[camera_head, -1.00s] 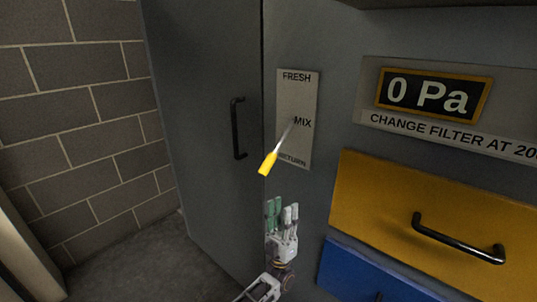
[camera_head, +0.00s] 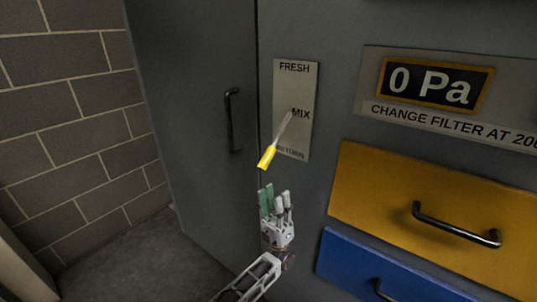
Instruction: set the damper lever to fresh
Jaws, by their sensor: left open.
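The damper lever (camera_head: 268,156) has a yellow grip and a pale metal shaft. It slopes from the label plate down and to the left, with its grip beside the RETURN end of the plate. The label plate (camera_head: 294,90) reads FRESH at the top, MIX in the middle and RETURN at the bottom. My left gripper (camera_head: 275,196) is just below the yellow grip, fingers pointing up, open and empty. It does not appear to touch the lever. My right gripper is not in view.
A dark cabinet door with a black handle (camera_head: 233,120) is left of the plate. A 0 Pa display (camera_head: 436,82) is at the right, above a yellow drawer (camera_head: 380,190) and a blue drawer (camera_head: 345,265). A block wall (camera_head: 70,120) stands at the left.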

